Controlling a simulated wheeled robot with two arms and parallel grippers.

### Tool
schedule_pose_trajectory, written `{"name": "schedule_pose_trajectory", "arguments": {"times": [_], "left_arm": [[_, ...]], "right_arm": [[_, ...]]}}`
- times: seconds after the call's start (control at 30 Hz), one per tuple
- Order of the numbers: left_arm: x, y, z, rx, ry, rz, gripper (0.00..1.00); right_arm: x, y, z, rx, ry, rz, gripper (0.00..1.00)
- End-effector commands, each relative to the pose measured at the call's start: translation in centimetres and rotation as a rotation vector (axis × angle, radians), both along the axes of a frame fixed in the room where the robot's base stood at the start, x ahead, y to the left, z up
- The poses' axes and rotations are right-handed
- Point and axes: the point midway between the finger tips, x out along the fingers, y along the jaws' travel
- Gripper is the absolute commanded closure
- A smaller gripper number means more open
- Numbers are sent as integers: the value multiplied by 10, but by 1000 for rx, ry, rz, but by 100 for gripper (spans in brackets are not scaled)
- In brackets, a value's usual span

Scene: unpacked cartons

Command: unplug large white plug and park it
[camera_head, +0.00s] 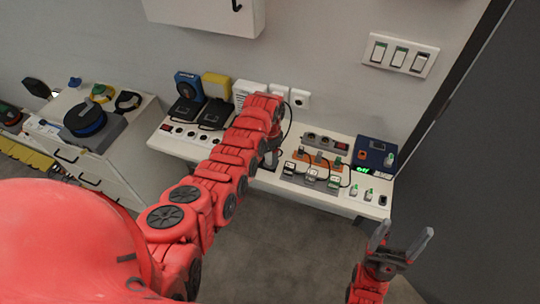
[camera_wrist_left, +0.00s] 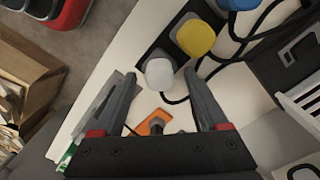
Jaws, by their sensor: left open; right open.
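A large round white plug (camera_wrist_left: 160,73) sits in a dark socket strip (camera_wrist_left: 150,52) in the left wrist view. A yellow plug (camera_wrist_left: 195,38) sits beside it, and part of a blue plug (camera_wrist_left: 238,3) shows at the top edge. My left gripper (camera_wrist_left: 160,76) is open, with its fingertips on either side of the white plug; I cannot tell whether they touch it. In the head view my left arm hides the plug and most of the left gripper (camera_head: 268,155). My right gripper (camera_head: 406,230) is open and empty, right of the bench's front edge.
The white bench (camera_head: 165,146) holds black adapters, an orange strip (camera_head: 318,158), a grey strip (camera_head: 326,143) and a blue box (camera_head: 374,152) with a green display. White wall sockets (camera_head: 300,98) are behind. A drawer cabinet (camera_head: 130,150) stands left. Cables lie near the plugs.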

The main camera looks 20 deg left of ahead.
Motion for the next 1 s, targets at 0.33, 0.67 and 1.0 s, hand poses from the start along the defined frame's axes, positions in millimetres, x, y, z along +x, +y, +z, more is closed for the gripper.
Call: {"name": "schedule_pose_trajectory", "arguments": {"times": [0.33,0.67,1.0], "left_arm": [[2,0,44,0,-7,1,24],[0,1,123,-3,0,2,24],[1,1,162,-1,-1,2,24]], "right_arm": [[0,0,-17,0,0,0,24],[0,0,5,0,-1,0,24],[0,0,14,0,0,0,24]]}}
